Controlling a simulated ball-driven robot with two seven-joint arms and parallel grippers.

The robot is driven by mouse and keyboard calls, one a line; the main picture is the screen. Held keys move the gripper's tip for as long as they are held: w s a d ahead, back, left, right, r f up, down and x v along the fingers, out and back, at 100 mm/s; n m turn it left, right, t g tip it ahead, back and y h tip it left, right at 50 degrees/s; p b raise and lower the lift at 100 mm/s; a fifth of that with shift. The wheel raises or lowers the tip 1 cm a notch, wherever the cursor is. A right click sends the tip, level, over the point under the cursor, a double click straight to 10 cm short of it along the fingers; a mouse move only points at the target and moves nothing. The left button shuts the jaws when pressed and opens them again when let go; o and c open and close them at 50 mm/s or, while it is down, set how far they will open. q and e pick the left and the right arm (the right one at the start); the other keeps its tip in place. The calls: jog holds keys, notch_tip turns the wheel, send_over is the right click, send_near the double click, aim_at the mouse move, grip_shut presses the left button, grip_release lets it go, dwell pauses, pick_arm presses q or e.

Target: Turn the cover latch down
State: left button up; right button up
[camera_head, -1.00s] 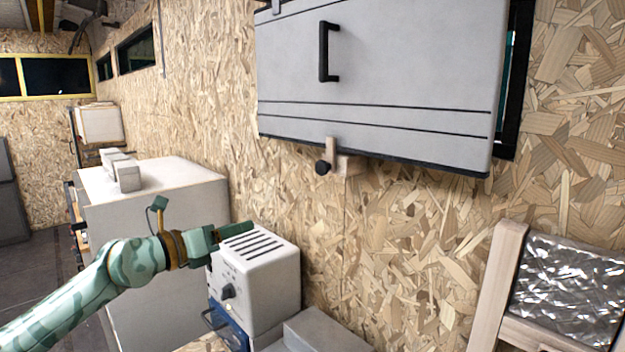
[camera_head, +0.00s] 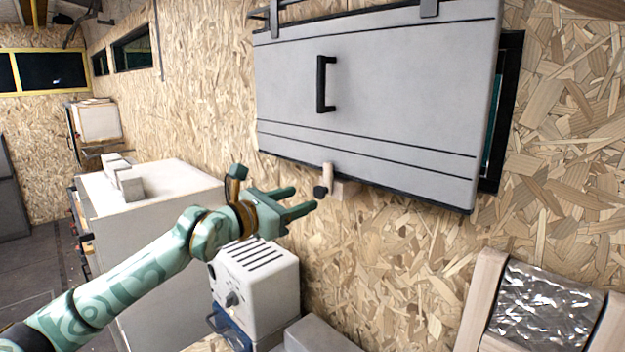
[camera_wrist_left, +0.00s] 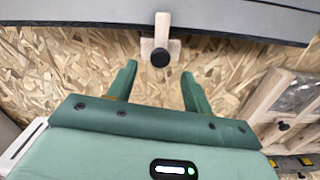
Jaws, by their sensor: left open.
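The grey cover (camera_head: 385,90) with a black handle hangs on the chipboard wall. The latch (camera_head: 327,178) is a small wooden piece with a black knob (camera_head: 320,192) at the cover's lower edge. Its wooden arm points up over the edge. My left gripper (camera_head: 305,197) is open and empty, its fingertips close to the knob. In the left wrist view the latch (camera_wrist_left: 161,35) is upright beyond the gripper (camera_wrist_left: 158,80), with the black knob ahead of the gap between the fingers. I cannot tell whether a finger touches it. My right gripper is not in view.
A white slotted box (camera_head: 258,280) stands below my left arm. A white cabinet (camera_head: 155,240) with small grey blocks stands at left. A wooden frame with a shiny panel (camera_head: 550,305) is at lower right. The wall around the latch is clear.

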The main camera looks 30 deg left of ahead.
aim_at(317, 193)
pick_arm(q)
jog(key=p+x, duration=0.1)
jog(key=x, duration=0.3)
jog(key=shift+w+d+r, duration=0.1)
jog(key=shift+w+d, duration=0.05)
jog(key=shift+w, duration=0.05)
jog(key=shift+w+d+p, duration=0.1)
jog(key=shift+w+p, duration=0.2)
jog(key=shift+w, duration=0.1)
jog(key=shift+c, duration=0.3)
jog(key=c, duration=0.9)
